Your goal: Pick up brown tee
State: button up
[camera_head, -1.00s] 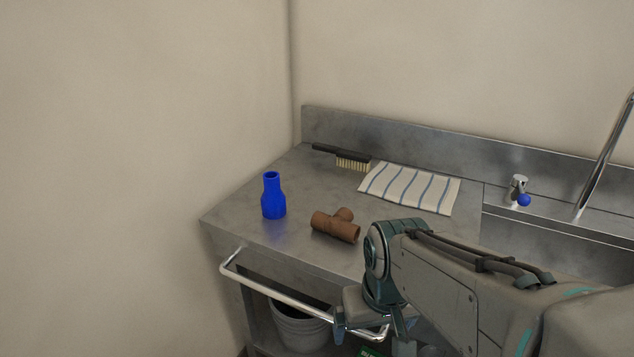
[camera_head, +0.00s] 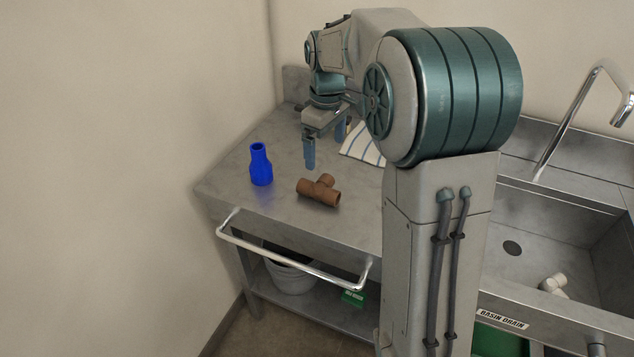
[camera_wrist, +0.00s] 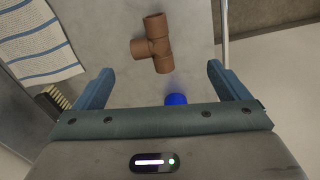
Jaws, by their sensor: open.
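The brown tee (camera_head: 319,190) lies on the steel worktop, right of the blue bottle-shaped fitting (camera_head: 261,165). In the wrist view the brown tee (camera_wrist: 153,45) lies ahead of the fingers, a little left of the middle of the picture. My gripper (camera_head: 325,150) is above the worktop, behind the tee in the head view, with its fingers pointing down. In the wrist view my gripper (camera_wrist: 157,82) has its two fingers wide apart with nothing between them. The tee is clear of both fingers.
The blue fitting also shows in the wrist view (camera_wrist: 176,99), partly hidden by my gripper. A striped cloth (camera_wrist: 40,42) and a brush (camera_wrist: 52,98) lie nearby. A metal rail (camera_head: 290,260) runs along the front edge. The sink (camera_head: 540,245) is at right.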

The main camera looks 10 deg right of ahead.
aim_at(321, 182)
jog(key=shift+n, duration=0.7)
jog(key=w+f, duration=0.1)
jog(key=f, duration=0.2)
jog(key=w+f, duration=0.1)
jog(key=f, duration=0.2)
jog(key=w+f, duration=0.1)
jog(key=f, duration=0.2)
jog(key=shift+w+f, duration=0.15)
jog(key=shift+w, duration=0.05)
jog(key=shift+s+f, duration=0.15)
jog(key=shift+f, duration=2.65)
jog(key=c, duration=1.1)
